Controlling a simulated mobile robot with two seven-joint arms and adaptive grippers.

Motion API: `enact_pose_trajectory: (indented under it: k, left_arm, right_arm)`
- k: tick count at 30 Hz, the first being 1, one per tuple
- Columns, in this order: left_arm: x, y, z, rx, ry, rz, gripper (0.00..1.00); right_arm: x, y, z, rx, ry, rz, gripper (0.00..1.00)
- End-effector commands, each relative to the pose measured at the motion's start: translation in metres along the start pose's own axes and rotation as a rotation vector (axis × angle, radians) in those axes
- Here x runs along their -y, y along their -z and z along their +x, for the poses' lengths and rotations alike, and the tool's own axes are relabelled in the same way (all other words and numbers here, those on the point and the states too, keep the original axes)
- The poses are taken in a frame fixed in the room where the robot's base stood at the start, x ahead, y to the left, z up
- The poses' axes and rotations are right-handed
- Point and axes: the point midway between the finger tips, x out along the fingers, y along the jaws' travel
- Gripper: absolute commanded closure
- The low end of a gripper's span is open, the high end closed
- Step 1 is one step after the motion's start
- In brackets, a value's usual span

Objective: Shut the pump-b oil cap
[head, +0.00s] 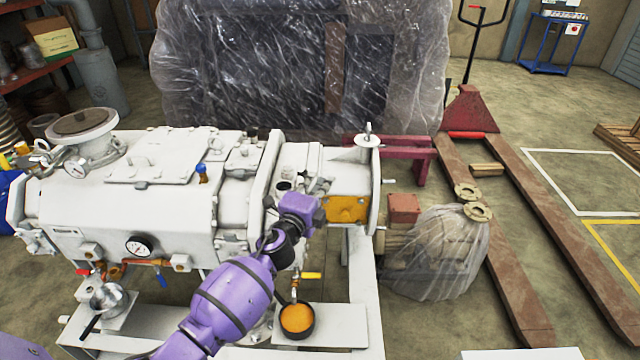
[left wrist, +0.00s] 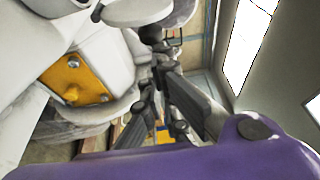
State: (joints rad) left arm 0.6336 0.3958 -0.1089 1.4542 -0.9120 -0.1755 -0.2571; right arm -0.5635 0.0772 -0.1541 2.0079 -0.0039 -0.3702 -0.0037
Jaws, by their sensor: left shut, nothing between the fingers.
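The white pump (head: 150,230) fills the left and middle of the head view. A short white neck with a dark round top (head: 284,186) stands on its right part; I cannot tell for sure whether this is the oil cap or whether it is open. My left gripper (head: 318,184) is just right of that neck, above the pump, and its purple body hides part of the housing. In the left wrist view its dark fingers (left wrist: 158,72) are together and empty beside white pump parts. My right gripper is not in view.
An orange plate (head: 346,209) is on the pump's right end. A pan of orange liquid (head: 297,319) stands below on the frame. A plastic-wrapped motor (head: 440,255) and a red pallet jack (head: 520,270) are to the right. A large wrapped crate (head: 300,65) stands behind.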

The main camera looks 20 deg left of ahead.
Motion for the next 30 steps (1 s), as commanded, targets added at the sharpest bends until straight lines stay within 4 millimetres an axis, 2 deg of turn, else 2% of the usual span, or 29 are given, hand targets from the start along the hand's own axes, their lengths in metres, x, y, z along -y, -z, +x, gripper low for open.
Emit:
enact_pose_trajectory:
  k: [17,23,30]
  left_arm:
    - [0.005,-0.004,-0.002,0.000,0.040,-0.118,1.00]
    - [0.011,-0.011,-0.004,0.002,0.082,-0.235,1.00]
    - [0.022,-0.023,-0.009,0.003,0.159,-0.449,1.00]
  right_arm:
    - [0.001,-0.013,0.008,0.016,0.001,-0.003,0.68]
    - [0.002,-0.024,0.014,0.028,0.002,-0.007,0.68]
    - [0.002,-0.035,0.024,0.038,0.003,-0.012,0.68]
